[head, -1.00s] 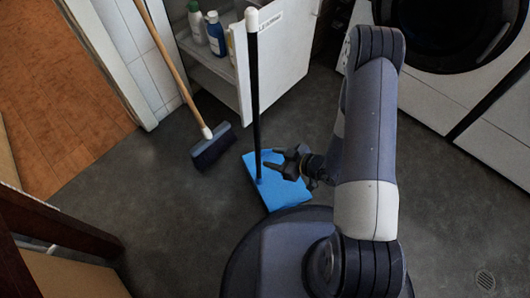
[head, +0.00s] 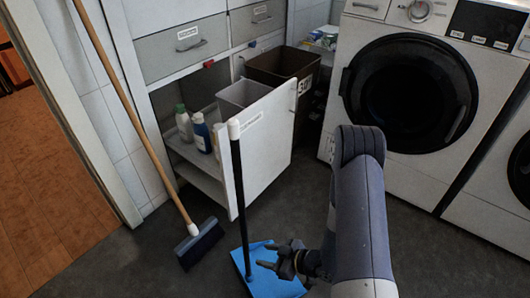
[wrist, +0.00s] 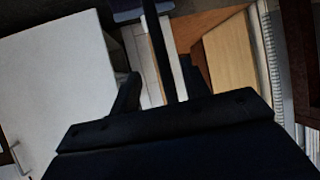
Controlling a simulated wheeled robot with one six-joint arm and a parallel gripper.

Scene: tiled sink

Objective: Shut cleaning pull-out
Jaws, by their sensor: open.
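The cleaning pull-out stands open below the drawers, its white front panel (head: 268,150) well out from the cabinet. Bottles (head: 201,133) and a grey bin (head: 243,95) show behind the panel. My gripper (head: 268,257) is open and empty, low over the blue dustpan (head: 262,280), below and in front of the panel and apart from it. In the wrist view, the dark fingers (wrist: 160,88) show with the dustpan's black pole (wrist: 155,40) between them in the picture; I cannot tell its depth. A white panel with a handle, seemingly the pull-out front, fills the left (wrist: 55,90).
The dustpan's upright black pole (head: 239,190) stands in front of the panel's left edge. A broom (head: 196,240) leans at the left wall. A brown bin (head: 285,72) stands behind the pull-out. Washing machines (head: 410,90) line the right. Grey floor (head: 120,265) is clear at the left.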

